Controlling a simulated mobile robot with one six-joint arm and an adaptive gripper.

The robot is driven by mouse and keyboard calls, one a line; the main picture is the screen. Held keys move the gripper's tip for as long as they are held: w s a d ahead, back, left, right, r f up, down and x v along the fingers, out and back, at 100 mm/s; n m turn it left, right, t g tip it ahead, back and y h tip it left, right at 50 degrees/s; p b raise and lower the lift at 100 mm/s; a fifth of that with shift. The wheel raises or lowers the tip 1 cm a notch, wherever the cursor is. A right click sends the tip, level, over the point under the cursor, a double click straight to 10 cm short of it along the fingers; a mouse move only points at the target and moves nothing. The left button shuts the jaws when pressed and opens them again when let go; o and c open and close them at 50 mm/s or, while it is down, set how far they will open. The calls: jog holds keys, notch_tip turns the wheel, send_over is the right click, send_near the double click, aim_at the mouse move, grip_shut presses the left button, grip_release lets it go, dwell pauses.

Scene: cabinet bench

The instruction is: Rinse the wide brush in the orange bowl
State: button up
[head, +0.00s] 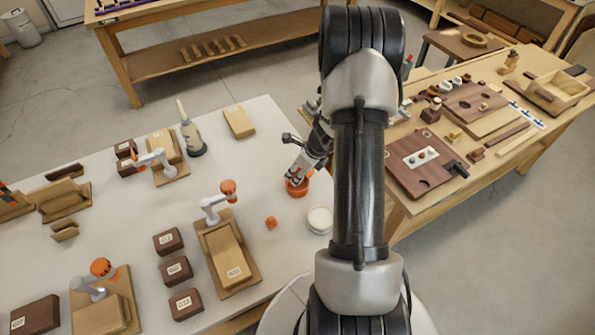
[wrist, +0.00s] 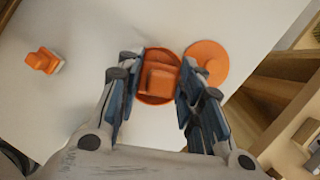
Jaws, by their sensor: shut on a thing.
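The orange bowl (head: 297,188) stands on the white table, and it also shows in the wrist view (wrist: 168,99). My gripper (head: 299,174) is directly over it. In the wrist view my gripper (wrist: 163,75) is shut on a blocky orange thing (wrist: 161,80), apparently the wide brush. It lies within the bowl's outline; its bristles and any contact with the bowl's bottom are hidden.
A round orange piece (wrist: 208,62) with a knob lies beside the bowl. A small orange piece with a pale base (wrist: 42,61) and a whitish round dish (head: 320,219) are nearby. Brown boxes (head: 178,270) stand left. A second bench (head: 440,210) is at right.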

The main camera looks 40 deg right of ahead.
jog(key=shift+f, duration=0.1)
dwell(0.3)
jog(key=shift+f+b, duration=0.95)
jog(key=shift+f, duration=0.15)
jog(key=shift+f+b, duration=0.4)
jog(key=shift+b, duration=0.15)
jog(key=shift+s+f, duration=0.1)
jog(key=shift+s+a+f, duration=0.15)
jog(key=shift+f, duration=0.05)
dwell(5.1)
jog(key=shift+r, duration=0.1)
